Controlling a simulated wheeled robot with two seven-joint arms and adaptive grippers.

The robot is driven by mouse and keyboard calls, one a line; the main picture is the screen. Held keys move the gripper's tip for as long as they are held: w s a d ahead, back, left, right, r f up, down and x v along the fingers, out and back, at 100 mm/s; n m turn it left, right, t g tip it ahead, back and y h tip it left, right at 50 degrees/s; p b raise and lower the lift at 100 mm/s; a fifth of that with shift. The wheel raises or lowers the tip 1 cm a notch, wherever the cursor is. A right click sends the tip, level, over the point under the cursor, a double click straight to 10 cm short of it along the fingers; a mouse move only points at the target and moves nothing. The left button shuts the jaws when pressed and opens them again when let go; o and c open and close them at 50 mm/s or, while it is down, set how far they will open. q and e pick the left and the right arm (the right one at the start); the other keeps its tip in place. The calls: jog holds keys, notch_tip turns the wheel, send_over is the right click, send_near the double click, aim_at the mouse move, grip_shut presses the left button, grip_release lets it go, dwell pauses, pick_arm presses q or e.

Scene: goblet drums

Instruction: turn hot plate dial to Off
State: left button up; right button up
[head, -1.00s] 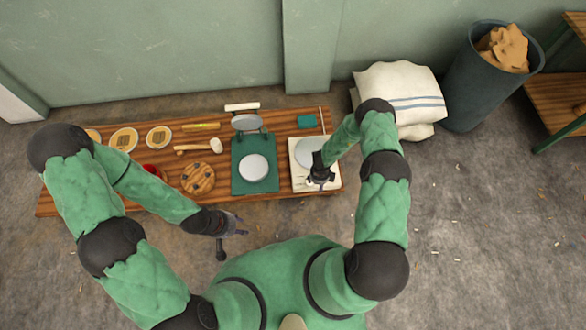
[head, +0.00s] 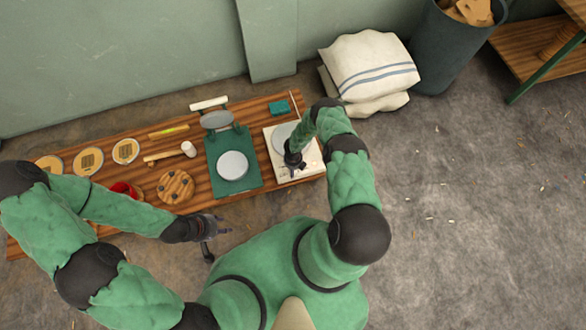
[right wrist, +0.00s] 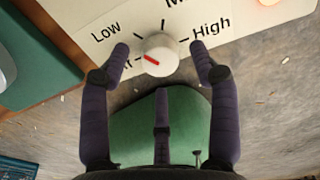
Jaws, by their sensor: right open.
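The cream hot plate (head: 313,157) with a round grey top sits at the right end of the wooden bench. My left gripper (head: 214,236) is open and empty before the bench.
A green press (head: 250,178) stands left of the hot plate on the wooden bench (head: 197,170). Folded sacks (head: 368,65) and a dark bin (head: 440,50) stand behind right. An orange glow (right wrist: 268,2) shows on the hot plate panel.

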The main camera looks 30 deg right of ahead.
jog(key=shift+f, duration=0.85)
jog(key=c, duration=1.2)
jog(key=shift+o, duration=0.2)
jog(key=shift+n, duration=0.4)
jog(key=n, duration=0.5)
jog(key=shift+n, duration=0.4)
jog(key=n, duration=0.5)
jog(key=shift+n, duration=0.3)
